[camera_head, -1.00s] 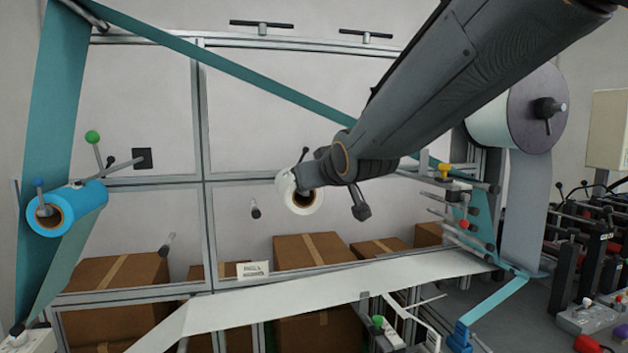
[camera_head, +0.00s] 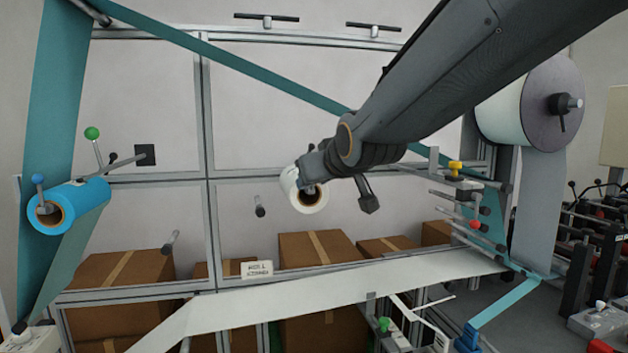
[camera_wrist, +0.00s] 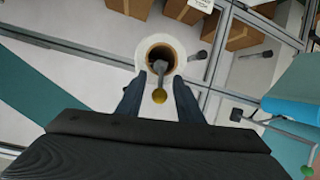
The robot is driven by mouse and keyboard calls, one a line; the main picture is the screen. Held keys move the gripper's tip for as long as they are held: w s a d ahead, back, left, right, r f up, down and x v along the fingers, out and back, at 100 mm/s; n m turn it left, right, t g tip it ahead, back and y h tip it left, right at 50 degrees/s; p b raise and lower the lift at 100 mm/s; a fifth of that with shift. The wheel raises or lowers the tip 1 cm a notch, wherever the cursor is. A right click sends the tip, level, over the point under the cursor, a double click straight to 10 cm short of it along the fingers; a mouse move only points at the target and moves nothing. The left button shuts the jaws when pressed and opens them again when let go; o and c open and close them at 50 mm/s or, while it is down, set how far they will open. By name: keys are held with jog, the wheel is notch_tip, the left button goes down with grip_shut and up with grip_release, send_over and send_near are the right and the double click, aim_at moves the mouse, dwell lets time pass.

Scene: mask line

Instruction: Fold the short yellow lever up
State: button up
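The short lever with a yellow knob (camera_wrist: 159,96) shows in the wrist view. It is a grey stub at the core of a white roll (camera_wrist: 140,48), and its knob points toward my gripper. My gripper (camera_wrist: 160,88) is open, with one dark finger on each side of the knob and a gap on both sides. In the head view my gripper (camera_head: 314,168) is at the upper right of the white roll (camera_head: 292,196). The yellow knob on that roll is hidden there by my gripper. Whether the fingers touch the roll I cannot tell.
Another yellow knob (camera_head: 455,167) stands on the rack at the right. A blue roll (camera_head: 80,203) with green and blue knobbed levers is at the left. A teal band (camera_head: 260,75) runs behind my arm. A white strip (camera_head: 300,299) and cardboard boxes (camera_head: 315,250) lie below.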

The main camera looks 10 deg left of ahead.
jog(key=shift+s, duration=0.1)
jog(key=b+v, duration=0.1)
jog(key=v, duration=0.6)
jog(key=shift+s+d+r+b, duration=0.15)
jog(key=shift+s+r+b, duration=0.1)
jog(key=shift+b, duration=0.15)
